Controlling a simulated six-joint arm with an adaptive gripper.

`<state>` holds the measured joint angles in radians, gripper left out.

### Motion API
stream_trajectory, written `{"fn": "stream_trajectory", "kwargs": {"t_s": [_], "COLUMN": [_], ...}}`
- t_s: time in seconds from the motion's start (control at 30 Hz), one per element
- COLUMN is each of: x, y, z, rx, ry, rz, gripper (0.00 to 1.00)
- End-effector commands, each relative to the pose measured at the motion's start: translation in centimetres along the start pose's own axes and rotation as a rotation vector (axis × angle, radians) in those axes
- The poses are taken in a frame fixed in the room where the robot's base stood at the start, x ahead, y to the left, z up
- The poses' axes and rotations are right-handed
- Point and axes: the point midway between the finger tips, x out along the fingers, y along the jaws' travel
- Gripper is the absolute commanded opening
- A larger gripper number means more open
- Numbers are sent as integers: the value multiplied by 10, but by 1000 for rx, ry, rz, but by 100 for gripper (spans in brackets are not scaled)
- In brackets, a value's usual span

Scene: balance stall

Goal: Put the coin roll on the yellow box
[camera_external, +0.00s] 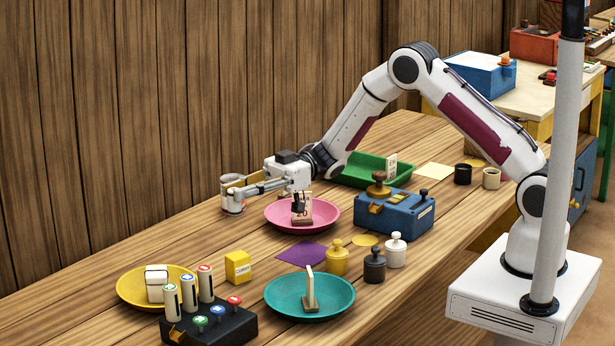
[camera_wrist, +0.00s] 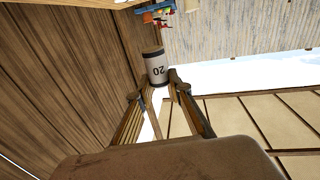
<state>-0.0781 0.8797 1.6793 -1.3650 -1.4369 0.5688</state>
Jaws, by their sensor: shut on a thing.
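My gripper (camera_external: 234,194) reaches left above the far side of the bench, close to the plank wall. In the wrist view the gripper (camera_wrist: 161,80) is shut on a pale cylinder with dark ends and "20" on its side, which I take for the coin roll (camera_wrist: 156,68). The small yellow box (camera_external: 238,266) with a printed label stands on the bench, between the yellow dish and the purple patch, nearer the camera than my gripper. Its top looks clear.
A yellow dish (camera_external: 128,288) and a black block (camera_external: 235,328) with white cylinders stand near the box. A pink dish (camera_external: 275,222), teal dish (camera_external: 335,306), blue box (camera_external: 400,213), green tray (camera_external: 352,180) and several weights (camera_external: 337,260) surround it. The purple patch (camera_external: 300,252) is bare.

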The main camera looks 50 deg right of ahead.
Motion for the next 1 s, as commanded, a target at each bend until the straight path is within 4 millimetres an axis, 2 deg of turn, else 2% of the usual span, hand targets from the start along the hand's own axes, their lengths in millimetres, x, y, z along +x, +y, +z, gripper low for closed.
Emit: {"fn": "stream_trajectory", "kwargs": {"t_s": [0.17,0.6,1.0], "x": [0,0,0], "y": [0,0,0], "z": [7,56,62], "rx": [0,0,-1], "ry": [1,1,1], "rz": [0,0,0], "gripper": [0,0,0]}}
